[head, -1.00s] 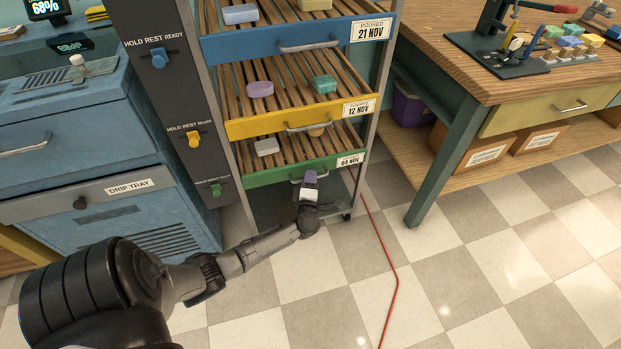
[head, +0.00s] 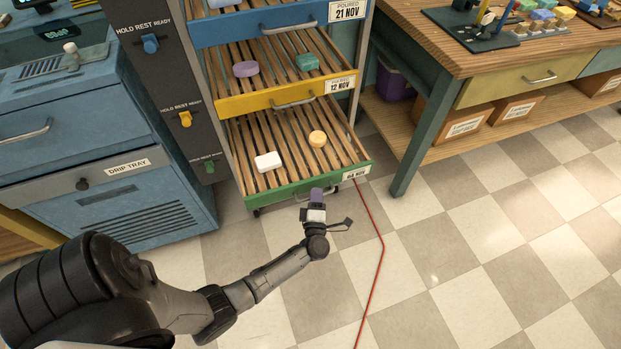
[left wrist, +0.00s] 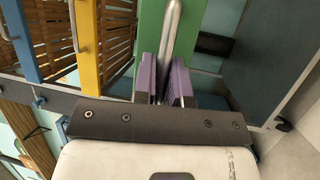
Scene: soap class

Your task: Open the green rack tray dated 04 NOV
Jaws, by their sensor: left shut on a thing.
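The green rack tray (head: 292,192) dated 04 NOV is the lowest tray. My left gripper (head: 317,197) is at the middle of the green front. In the left wrist view its purple-padded fingers (left wrist: 164,82) are shut on the metal handle (left wrist: 172,35) of the green tray. My right gripper is in neither view.
The yellow tray (head: 262,101) dated 12 NOV and the blue tray (head: 270,24) dated 21 NOV sit above. A blue drip-tray cabinet (head: 90,150) stands left, a wooden workbench (head: 440,50) right. A red cable (head: 382,250) crosses the open checkered floor.

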